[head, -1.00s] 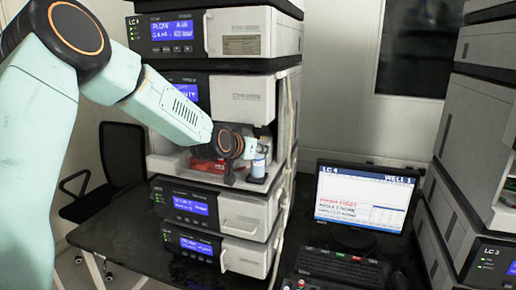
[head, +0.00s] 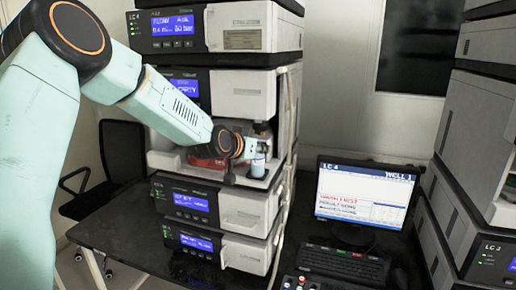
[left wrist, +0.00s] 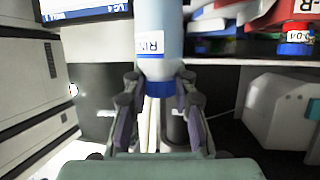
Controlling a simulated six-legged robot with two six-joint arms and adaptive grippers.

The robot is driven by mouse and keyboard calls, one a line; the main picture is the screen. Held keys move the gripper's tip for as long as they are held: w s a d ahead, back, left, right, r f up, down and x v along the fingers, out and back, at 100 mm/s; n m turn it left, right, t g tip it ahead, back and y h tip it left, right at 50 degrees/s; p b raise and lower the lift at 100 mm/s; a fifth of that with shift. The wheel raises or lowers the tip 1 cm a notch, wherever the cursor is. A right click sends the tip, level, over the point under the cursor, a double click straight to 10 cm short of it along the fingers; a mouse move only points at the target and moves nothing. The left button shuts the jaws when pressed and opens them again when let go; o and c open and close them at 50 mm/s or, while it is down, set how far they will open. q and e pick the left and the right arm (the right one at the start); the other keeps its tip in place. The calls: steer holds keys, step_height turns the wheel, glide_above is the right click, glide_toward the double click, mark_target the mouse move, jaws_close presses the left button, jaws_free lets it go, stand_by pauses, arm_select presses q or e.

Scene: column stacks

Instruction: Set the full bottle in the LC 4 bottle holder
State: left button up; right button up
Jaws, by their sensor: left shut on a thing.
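In the head view my left gripper (head: 248,152) reaches into the open bay of the LC 4 stack (head: 226,88). It is shut on a small pale bottle (head: 258,168) at the bay's right front. In the left wrist view the bottle (left wrist: 160,42) appears inverted, with a blue cap (left wrist: 161,87) and a white label only partly readable. The gripper's fingers (left wrist: 158,108) lie on both sides of the cap. The bottle looks roughly upright. The holder is not clear, and I cannot tell whether the bottle rests on anything. My right gripper is out of view.
Red and other coloured items (head: 205,162) lie in the bay left of the bottle; the left wrist view shows a red-capped one (left wrist: 294,42). A monitor (head: 365,195) and keyboard (head: 343,264) stand right of the stack. Another stack (head: 488,150) is at far right.

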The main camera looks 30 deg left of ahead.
arm_select(q)
steer(key=o, duration=1)
steer(key=shift+w, duration=0.1)
steer(key=shift+c, duration=0.2)
steer(key=v, duration=0.7)
steer(key=shift+s, duration=0.2)
steer(key=shift+s+r, duration=0.1)
